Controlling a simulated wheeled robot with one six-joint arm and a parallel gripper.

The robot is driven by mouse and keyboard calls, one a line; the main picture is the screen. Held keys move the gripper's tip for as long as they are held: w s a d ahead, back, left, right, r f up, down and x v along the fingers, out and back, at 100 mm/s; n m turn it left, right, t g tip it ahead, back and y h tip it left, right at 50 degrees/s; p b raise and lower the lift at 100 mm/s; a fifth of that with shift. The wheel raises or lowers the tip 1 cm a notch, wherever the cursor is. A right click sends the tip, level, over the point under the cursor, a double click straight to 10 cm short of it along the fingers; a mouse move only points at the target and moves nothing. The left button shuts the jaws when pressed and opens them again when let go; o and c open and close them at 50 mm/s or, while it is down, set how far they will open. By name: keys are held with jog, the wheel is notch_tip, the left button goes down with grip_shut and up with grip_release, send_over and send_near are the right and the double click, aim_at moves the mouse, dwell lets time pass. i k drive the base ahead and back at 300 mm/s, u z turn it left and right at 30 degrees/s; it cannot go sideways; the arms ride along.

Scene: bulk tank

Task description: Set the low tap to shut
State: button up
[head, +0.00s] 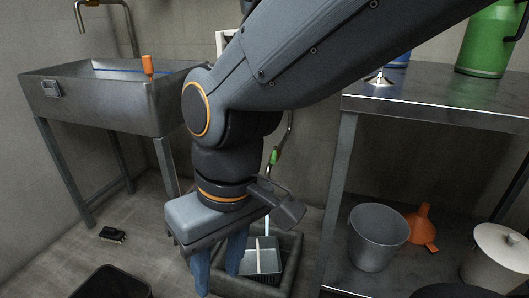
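The low tap appears to be the one with a green handle (274,157), on a thin pipe by the back wall, just right of my wrist. Its lower part is partly hidden by my arm. A thin pale streak (267,225), which looks like water, runs down below it towards a grey container (262,263) on the floor. My gripper (218,268) points down, in front and to the left of the tap. Its two blue fingers are apart with nothing seen between them. It appears clear of the tap.
A metal sink (90,110) on legs stands left. A steel bench (440,105) stands right, with a bucket (377,238) and an orange funnel (421,226) on its lower shelf. A brush (112,235) and dark bin (110,284) are on the floor.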

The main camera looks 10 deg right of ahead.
aim_at(273, 154)
jog(key=k, duration=0.3)
jog(key=z, duration=2)
jog(key=k, duration=1)
jog(key=u, duration=1.2)
jog(key=i, duration=0.45)
jog(key=z, duration=0.1)
